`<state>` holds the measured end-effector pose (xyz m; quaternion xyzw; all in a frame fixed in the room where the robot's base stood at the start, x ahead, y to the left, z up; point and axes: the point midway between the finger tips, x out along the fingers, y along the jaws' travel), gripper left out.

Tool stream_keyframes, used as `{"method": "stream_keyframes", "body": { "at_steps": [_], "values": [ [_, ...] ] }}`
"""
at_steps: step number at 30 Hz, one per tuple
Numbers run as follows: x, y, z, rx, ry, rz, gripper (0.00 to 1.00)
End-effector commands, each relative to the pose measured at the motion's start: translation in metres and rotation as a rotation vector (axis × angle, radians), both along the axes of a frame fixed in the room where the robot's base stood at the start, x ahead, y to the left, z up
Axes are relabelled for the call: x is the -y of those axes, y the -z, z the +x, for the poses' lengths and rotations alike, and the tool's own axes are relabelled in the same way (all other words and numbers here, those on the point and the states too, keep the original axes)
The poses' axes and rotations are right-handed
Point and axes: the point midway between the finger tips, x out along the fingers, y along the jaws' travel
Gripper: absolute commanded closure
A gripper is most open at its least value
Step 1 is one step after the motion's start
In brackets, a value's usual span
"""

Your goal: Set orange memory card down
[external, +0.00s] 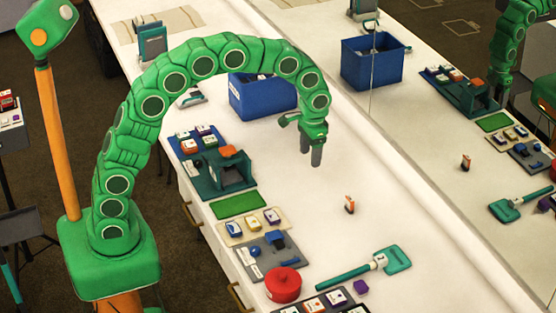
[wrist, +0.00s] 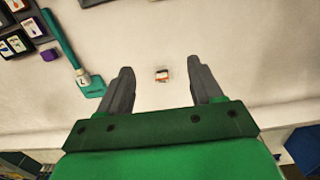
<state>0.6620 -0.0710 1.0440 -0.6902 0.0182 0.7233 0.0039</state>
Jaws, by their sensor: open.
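A small orange-and-white memory card (external: 349,205) stands alone on the white counter, right of the middle. In the wrist view the card (wrist: 161,76) lies between the two fingers in the picture, with clear gaps on both sides. My gripper (external: 310,157) hangs pointing down, up and left of the card in the external view, and holds nothing. Its grey fingers are spread apart in the wrist view (wrist: 161,68). The card looks apart from the fingers.
A teal scoop-like tool (external: 360,267), red round pot (external: 283,284) and purple block (external: 361,287) are near the front. A green mat (external: 238,205), teal device (external: 225,176) and blue bin (external: 262,98) line the left side. A mirror (external: 450,130) on the right reflects the counter.

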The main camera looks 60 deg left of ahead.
Motion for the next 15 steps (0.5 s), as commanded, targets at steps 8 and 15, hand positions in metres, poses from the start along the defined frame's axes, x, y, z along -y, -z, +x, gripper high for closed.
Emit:
{"method": "stream_keyframes", "body": {
  "at_steps": [8, 15],
  "values": [
    [-0.013, -0.030, -0.058, -0.013, 0.007, 0.000, 0.35],
    [-0.023, -0.049, -0.109, -0.026, 0.010, 0.001, 0.35]
  ]
}}
